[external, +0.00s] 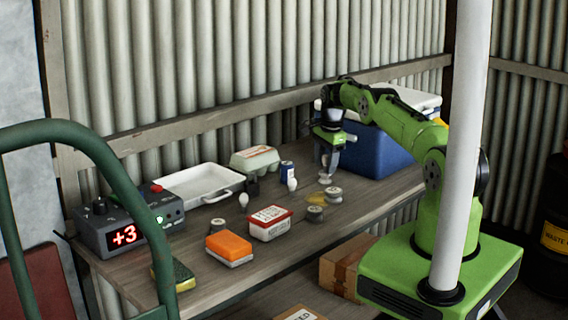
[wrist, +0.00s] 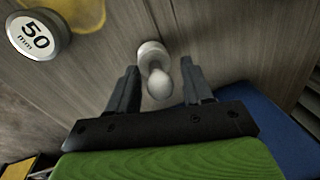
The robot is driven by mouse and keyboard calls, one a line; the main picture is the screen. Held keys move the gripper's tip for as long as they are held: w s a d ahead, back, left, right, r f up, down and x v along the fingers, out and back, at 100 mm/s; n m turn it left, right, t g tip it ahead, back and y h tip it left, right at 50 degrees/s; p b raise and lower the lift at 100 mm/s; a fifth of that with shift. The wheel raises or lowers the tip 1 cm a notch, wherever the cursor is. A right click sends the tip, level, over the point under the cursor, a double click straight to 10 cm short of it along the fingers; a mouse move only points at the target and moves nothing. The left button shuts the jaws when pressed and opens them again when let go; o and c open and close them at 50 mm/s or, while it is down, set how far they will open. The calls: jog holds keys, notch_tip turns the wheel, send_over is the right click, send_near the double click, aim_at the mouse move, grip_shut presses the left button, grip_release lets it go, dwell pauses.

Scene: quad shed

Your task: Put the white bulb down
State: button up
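A white bulb (wrist: 160,84) stands on the wooden table (wrist: 100,60) with its round end towards the wrist camera. My gripper (wrist: 160,88) is open around it, one finger on each side, with a gap showing between the bulb and each finger. In the external view my gripper (external: 328,166) points down over the far right part of the table, close to the surface. The bulb there is mostly hidden by the fingers.
A disc marked 50 mm (wrist: 37,35) and a yellow piece (wrist: 80,12) lie beside my gripper. A blue cooler (external: 375,150) stands behind it. A white tray (external: 195,186), egg carton (external: 254,160), red-lidded box (external: 269,228) and display box (external: 120,225) stand further left.

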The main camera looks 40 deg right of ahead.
jog(key=shift+r, duration=0.1)
jog(key=s+a+r+n+p, duration=0.15)
jog(key=a+r, duration=0.25)
jog(key=r, duration=0.7)
jog(key=s+a+r+n, duration=0.2)
jog(key=a+r+n, duration=0.1)
jog(key=r, duration=0.9)
jog(key=s+a+r+n+t, duration=0.2)
jog(key=s+a+r+n, duration=0.4)
jog(key=s+a+r, duration=0.5)
jog(key=s+a+f+n, duration=0.1)
jog(key=s+a+n, duration=0.1)
jog(key=s, duration=0.6)
jog(key=s+a+f+n+t, duration=0.1)
jog(key=s+a+f+n, duration=0.1)
jog(key=s, duration=0.6)
jog(key=s+a+f+n, duration=0.2)
jog(key=s+a+n, duration=0.2)
jog(key=s, duration=0.4)
jog(key=shift+s+n+t, duration=0.15)
jog(key=shift+n+t, duration=0.25)
jog(key=shift+n, duration=0.25)
dwell(1.5)
